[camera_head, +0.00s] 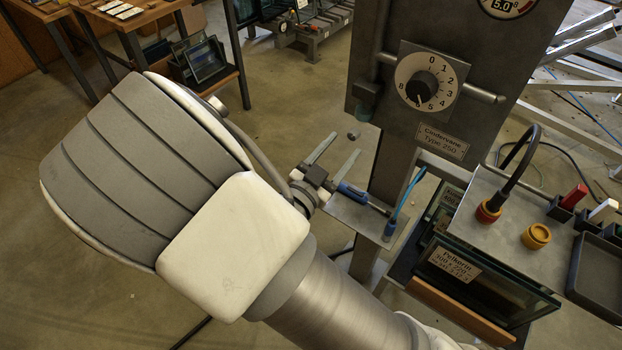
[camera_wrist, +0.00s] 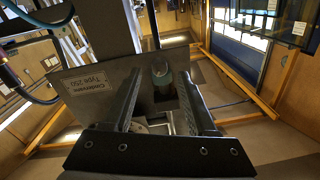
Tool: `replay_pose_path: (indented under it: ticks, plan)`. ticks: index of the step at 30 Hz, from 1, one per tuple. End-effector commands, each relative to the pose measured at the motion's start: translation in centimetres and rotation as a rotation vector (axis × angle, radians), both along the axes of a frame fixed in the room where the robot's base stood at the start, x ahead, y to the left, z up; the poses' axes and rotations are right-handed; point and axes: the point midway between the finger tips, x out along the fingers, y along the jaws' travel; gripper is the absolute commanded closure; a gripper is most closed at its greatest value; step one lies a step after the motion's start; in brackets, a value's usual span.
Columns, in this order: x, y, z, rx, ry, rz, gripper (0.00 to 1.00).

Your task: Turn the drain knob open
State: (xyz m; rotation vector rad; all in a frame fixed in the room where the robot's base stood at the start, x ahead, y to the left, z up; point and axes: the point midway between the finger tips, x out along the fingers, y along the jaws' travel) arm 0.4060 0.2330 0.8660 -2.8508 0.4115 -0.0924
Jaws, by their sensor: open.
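A dark fitting (camera_head: 366,94) with a pale teal lower end sits on the panel's left edge, above my fingers. In the wrist view, a round teal-rimmed piece (camera_wrist: 160,73) shows between the two fingers (camera_wrist: 160,88), apparently beyond them; contact cannot be told. A small grey cylinder (camera_head: 353,133) shows near the fingertips. The panel also carries a black dial knob (camera_head: 421,90) on a numbered white face. No label marks which one is the drain knob.
A shelf (camera_head: 358,215) with a blue-handled tool (camera_head: 354,192) lies just beside and beyond my gripper. A glass tank labelled "Pelkorin" (camera_head: 457,266) stands at the lower right. A gauge (camera_head: 508,5) tops the panel. Open floor (camera_head: 290,105) lies left of the panel.

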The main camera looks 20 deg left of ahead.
Motion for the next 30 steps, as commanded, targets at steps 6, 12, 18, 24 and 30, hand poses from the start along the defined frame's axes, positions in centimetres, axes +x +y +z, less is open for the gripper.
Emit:
replay_pose_path:
  ticks: [6, 12, 18, 24, 30]
  plan:
    - [-5.4, 1.8, 0.0, 0.001, 0.001, 0.006, 0.42]
    - [-9.3, 2.8, -0.1, 0.000, 0.000, 0.003, 0.42]
    - [-11.3, 3.4, -0.2, 0.000, 0.000, 0.001, 0.42]
    - [-11.7, 3.5, -0.3, 0.000, -0.001, 0.001, 0.42]
    - [-11.6, 3.6, -0.3, 0.000, 0.001, 0.002, 0.42]
